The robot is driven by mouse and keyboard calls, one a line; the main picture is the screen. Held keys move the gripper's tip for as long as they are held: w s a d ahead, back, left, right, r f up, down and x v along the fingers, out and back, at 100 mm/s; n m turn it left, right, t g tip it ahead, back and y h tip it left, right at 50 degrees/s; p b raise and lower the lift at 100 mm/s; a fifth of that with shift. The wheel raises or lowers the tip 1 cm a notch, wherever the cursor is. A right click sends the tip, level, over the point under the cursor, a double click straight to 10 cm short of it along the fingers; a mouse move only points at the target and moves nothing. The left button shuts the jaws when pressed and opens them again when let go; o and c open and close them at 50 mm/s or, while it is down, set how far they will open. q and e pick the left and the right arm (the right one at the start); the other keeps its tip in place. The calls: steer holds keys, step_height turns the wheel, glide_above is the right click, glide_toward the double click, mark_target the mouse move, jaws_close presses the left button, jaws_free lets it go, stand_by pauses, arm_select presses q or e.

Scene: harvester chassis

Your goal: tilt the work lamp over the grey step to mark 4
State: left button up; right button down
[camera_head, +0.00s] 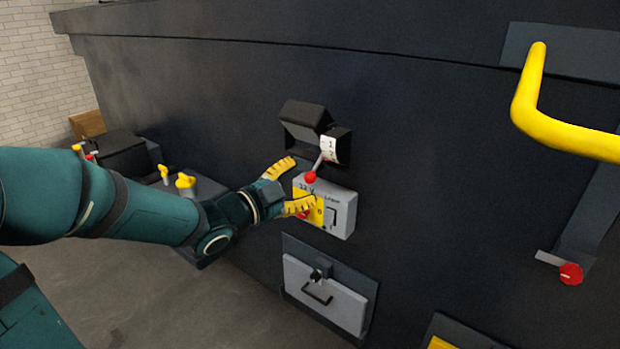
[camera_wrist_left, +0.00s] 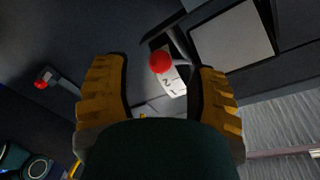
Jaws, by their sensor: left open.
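The work lamp (camera_head: 303,122) is a dark box on the dark chassis wall, and its pale face (camera_wrist_left: 232,45) shows in the wrist view. Beside it is a lever with a red ball knob (camera_head: 310,178), also in the wrist view (camera_wrist_left: 160,62). A white scale (camera_head: 330,150) by the lever shows 1 and 2; no mark 4 is visible. My left gripper (camera_head: 301,183) is open, its yellow fingers on either side of the red knob in the wrist view. I cannot tell whether they touch it. I cannot identify the grey step surely. My right gripper is out of view.
A grey and yellow switch box (camera_head: 341,210) sits just below the knob, partly behind a finger. Below it is a grey hatch (camera_head: 325,290) with a handle. A yellow rail (camera_head: 565,132) and another red knob (camera_head: 571,274) are at the right. Yellow knobs (camera_head: 185,181) stand at the left.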

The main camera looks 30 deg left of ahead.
mark_target(305, 180)
arm_select(q)
steer(key=shift+x, duration=1.7)
jaws_close()
